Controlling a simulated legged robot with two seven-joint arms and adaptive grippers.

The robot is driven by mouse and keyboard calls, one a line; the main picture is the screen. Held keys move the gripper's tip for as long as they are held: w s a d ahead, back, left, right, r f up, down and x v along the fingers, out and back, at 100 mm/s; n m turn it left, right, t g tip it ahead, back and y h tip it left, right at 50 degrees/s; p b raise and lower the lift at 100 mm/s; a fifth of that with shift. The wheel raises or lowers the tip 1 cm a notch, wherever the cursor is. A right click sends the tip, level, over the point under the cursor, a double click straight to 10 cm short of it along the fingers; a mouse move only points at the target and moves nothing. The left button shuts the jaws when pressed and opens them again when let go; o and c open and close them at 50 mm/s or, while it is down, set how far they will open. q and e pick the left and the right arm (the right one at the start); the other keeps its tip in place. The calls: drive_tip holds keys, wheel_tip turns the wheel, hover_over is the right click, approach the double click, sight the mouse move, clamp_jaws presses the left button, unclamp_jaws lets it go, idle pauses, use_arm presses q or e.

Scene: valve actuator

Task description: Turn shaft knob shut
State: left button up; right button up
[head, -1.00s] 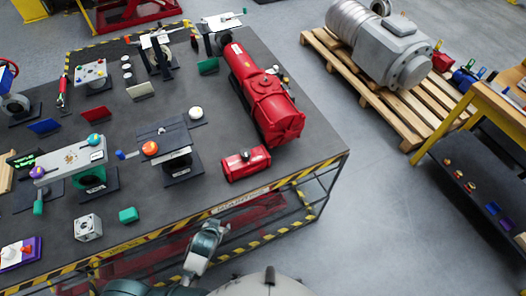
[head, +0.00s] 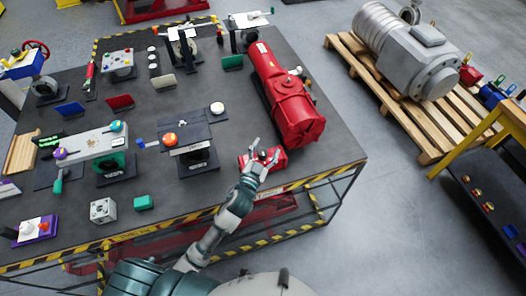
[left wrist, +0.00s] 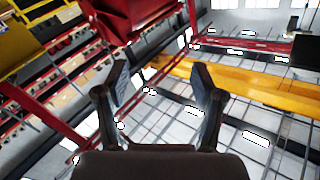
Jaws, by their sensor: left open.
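The big red valve actuator (head: 285,95) lies along the right part of the dark table, with small fittings on its right side. A small red box (head: 279,157) sits at the table's front edge, just below the actuator's near end. My left gripper (head: 263,146) is open in front of this box and partly hides it; I cannot tell whether they touch. A dark knob-like spot shows between its fingers. In the left wrist view the open fingers (left wrist: 160,85) hold nothing, and a red body (left wrist: 135,15) is at the top. My right gripper is not in view.
To the left stand a fixture with an orange button (head: 169,139), a grey block (head: 103,210) and a green block (head: 144,203). A striped edge borders the table front. A pallet (head: 390,105) with a grey motor (head: 415,55) stands to the right.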

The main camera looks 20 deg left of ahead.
use_arm(q)
drive_tip(key=d+r+m+g+h, duration=0.5)
drive_tip(key=d+r+m+h, duration=1)
drive_tip(key=m+h, duration=0.2)
drive_tip(key=s+d+f+m+g, duration=0.2)
drive_tip(key=s+d+m+g, duration=0.2)
drive_tip(key=d+m+g, duration=0.55)
drive_tip(key=g+y, duration=0.4)
drive_tip(key=y, duration=1.6)
hover_over(262, 151)
wheel_tip(262, 151, down, 5)
drive_tip(key=shift+m+t, duration=0.25)
drive_tip(key=shift+m, duration=0.1)
wheel_tip(262, 151, down, 17)
drive_tip(key=p, duration=0.3)
drive_tip(key=shift+w+r, duration=0.1)
drive_tip(key=shift+r, duration=0.1)
